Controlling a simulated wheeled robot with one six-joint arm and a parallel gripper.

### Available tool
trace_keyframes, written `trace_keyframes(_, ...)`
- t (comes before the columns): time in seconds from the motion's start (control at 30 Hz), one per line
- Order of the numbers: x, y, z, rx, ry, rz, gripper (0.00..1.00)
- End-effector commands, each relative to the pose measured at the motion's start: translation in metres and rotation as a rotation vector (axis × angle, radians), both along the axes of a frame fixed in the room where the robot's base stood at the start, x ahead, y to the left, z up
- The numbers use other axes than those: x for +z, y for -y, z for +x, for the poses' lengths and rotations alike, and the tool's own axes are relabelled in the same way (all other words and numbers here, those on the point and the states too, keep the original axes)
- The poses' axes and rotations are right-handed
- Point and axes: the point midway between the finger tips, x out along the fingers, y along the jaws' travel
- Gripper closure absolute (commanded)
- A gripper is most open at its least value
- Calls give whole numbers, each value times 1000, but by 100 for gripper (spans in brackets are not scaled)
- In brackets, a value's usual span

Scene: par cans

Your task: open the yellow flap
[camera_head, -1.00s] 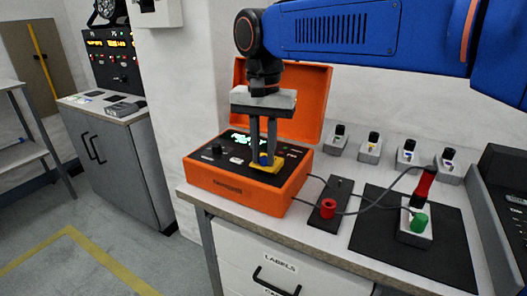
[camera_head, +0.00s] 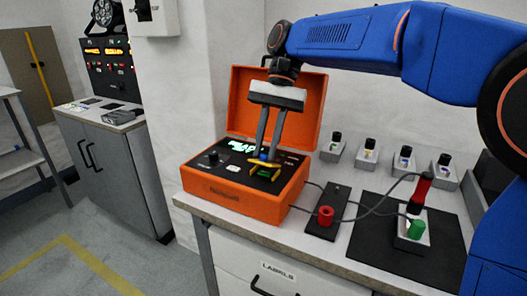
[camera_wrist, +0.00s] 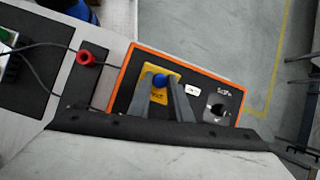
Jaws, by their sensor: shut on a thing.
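The orange case (camera_head: 236,199) stands on the bench with its lid (camera_head: 303,100) up. The yellow flap (camera_head: 255,161) is on its dark panel, tilted up off the panel, with a green part (camera_head: 264,170) showing below it. The fingers partly hide the knob and flap.
A black dial (camera_head: 213,156) is on the case panel to the left. To the right are a red socket (camera_head: 325,216), cables and a red-handled probe (camera_head: 420,189) on a black mat (camera_head: 375,229). Several small grey holders line the wall.

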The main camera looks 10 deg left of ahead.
Motion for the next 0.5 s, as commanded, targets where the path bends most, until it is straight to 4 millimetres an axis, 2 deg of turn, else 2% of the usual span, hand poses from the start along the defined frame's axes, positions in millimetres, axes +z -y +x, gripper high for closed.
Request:
trace_keyframes(0.2, 2, 3, 8, -2, -100, 35, 100)
trace_keyframes(0.5, 3, 3, 10, 0, -154, 53, 100)
